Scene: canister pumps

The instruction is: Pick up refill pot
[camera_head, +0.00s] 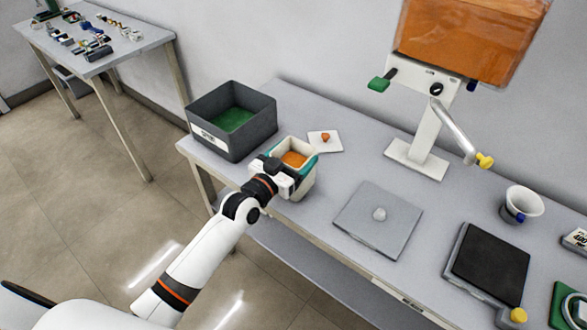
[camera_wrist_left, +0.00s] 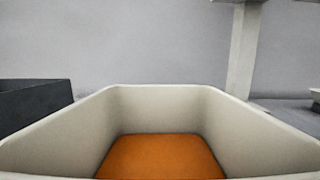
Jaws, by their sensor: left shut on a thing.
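The refill pot (camera_head: 305,184) is a cream square pot with orange contents inside, at the front left part of the table. My left gripper (camera_head: 294,165) is shut on the pot, with teal fingers along its upper sides. In the left wrist view the pot's inside (camera_wrist_left: 160,155) fills the lower half, its rim level and orange at the bottom. I cannot tell whether the pot's base touches the table. My right gripper is not in view.
A dark grey bin (camera_head: 255,135) with a green bottom stands left of the pot. A white card (camera_head: 334,145) with an orange piece lies behind it. A grey plate (camera_head: 355,222), a white stand (camera_head: 425,145) with an orange tank (camera_head: 470,40), a white cup (camera_head: 525,201) and a black pad (camera_head: 490,262) are right.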

